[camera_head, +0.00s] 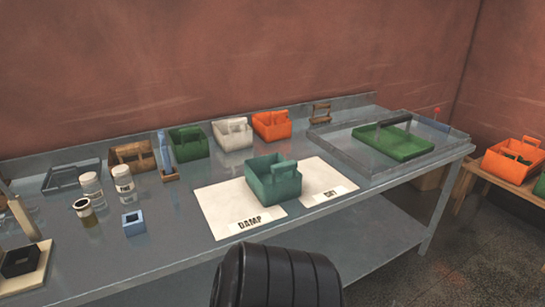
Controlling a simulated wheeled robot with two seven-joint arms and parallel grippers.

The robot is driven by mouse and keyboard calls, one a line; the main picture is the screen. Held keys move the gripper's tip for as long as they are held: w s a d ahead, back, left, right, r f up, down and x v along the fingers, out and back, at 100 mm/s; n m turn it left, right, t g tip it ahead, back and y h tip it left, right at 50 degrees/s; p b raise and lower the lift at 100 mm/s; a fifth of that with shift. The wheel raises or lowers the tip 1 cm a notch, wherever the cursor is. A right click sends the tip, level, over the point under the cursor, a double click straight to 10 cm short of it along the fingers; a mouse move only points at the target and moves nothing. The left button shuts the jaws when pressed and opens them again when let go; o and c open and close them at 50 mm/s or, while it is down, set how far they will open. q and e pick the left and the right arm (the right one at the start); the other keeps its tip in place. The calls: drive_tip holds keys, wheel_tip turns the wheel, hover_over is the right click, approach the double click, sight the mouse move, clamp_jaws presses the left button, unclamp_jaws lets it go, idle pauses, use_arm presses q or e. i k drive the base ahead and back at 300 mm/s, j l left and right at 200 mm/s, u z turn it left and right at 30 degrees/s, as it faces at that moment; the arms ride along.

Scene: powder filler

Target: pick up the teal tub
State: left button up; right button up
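The teal tub (285,189) stands upright on the metal table, near the middle of the view. It is an open box with a raised handle on its right side. It stands across the inner edges of two white sheets, the left one marked DAMP (215,205) and the right one with a label I read as DRY (338,176). Neither of my grippers is in view. A black ribbed part, which I cannot identify for sure, shows at the bottom in front of the table.
Behind the tub stand green (188,148), white (232,141) and orange (271,130) tubs. Jars (124,190) and a small blue box (133,224) stand left. The table front is clear.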

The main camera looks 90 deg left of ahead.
sight(274, 179)
drive_tip(key=u, duration=2.8)
drive_tip(key=i+j+u, duration=0.1)
drive_tip(key=i, duration=0.2)
